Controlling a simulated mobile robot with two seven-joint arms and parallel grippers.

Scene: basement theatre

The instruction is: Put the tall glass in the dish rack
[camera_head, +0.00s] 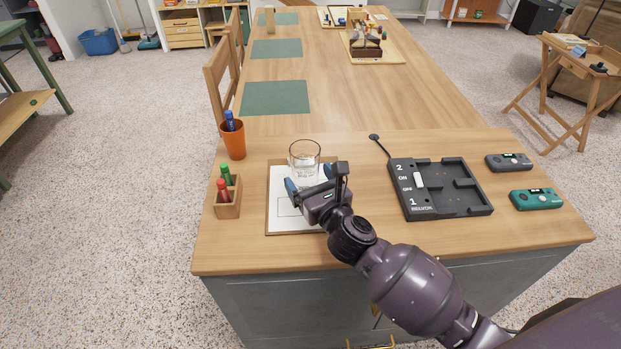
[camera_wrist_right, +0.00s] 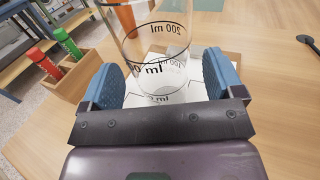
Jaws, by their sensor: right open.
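A clear tall glass (camera_head: 304,158) with black ml markings stands upright on a white sheet on a clipboard at the near end of the long table. It also shows in the right wrist view (camera_wrist_right: 150,40). My right gripper (camera_head: 310,180) is open, its two blue finger pads (camera_wrist_right: 165,80) spread at the near side of the glass. The glass shows in the gap between the pads, but I cannot tell how far it lies between them or whether they touch. I see no dish rack. My left gripper is not in view.
Left of the clipboard (camera_head: 271,222) are an orange cup (camera_head: 233,142) with a blue marker and a wooden holder (camera_head: 229,203) with red and green markers. A black dock (camera_head: 425,205) and two small devices (camera_head: 536,199) lie at right. Green mats (camera_head: 275,98) lie farther back.

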